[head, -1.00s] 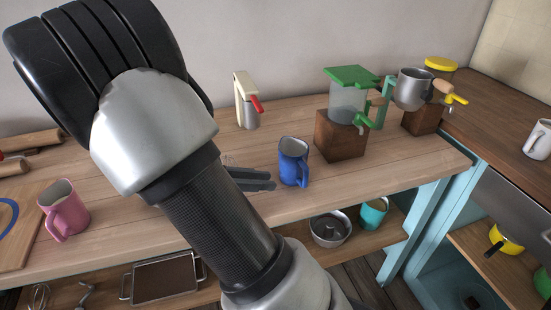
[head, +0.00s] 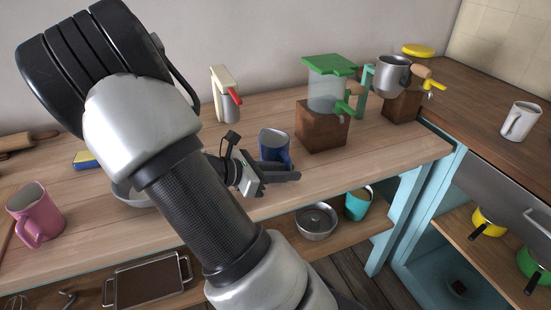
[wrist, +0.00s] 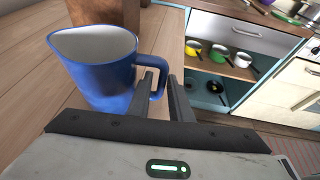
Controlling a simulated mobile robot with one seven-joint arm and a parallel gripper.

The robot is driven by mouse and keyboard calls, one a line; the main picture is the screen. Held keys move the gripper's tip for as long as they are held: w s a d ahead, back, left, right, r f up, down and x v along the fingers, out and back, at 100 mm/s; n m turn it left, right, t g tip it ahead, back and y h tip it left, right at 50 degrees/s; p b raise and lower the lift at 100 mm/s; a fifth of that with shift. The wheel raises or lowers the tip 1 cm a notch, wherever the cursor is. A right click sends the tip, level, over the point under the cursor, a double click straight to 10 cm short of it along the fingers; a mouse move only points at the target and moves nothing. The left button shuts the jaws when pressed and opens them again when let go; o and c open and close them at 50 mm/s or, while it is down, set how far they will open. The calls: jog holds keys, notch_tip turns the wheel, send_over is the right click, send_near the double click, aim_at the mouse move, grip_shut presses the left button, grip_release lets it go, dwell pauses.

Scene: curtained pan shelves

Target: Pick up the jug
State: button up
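The blue jug (head: 275,146) stands upright on the wooden counter, with its spouted rim and empty inside facing up. My gripper (head: 292,176) is at its near side in the head view, where the jug's lower part is partly hidden behind it. In the wrist view the jug (wrist: 98,75) fills the left, and its handle is on the right. The two dark fingers of my gripper (wrist: 163,85) are open, with the outer part of the handle showing between them. Whether a finger touches the handle cannot be told.
A wooden grinder block (head: 322,128) with a green-lidded container stands right behind the jug. A cream and red gadget (head: 225,95) is behind. A pink mug (head: 36,215) is at left, a white mug (head: 519,121) at right. A lower shelf holds a cake tin (head: 316,222) and teal pot (head: 358,204).

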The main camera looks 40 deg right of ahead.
jog(key=x, duration=0.4)
jog(key=shift+s+d+b, duration=0.1)
jog(key=shift+s+b, duration=0.05)
jog(key=shift+b, duration=0.2)
grip_shut()
jog(key=shift+r, duration=0.1)
dwell(0.9)
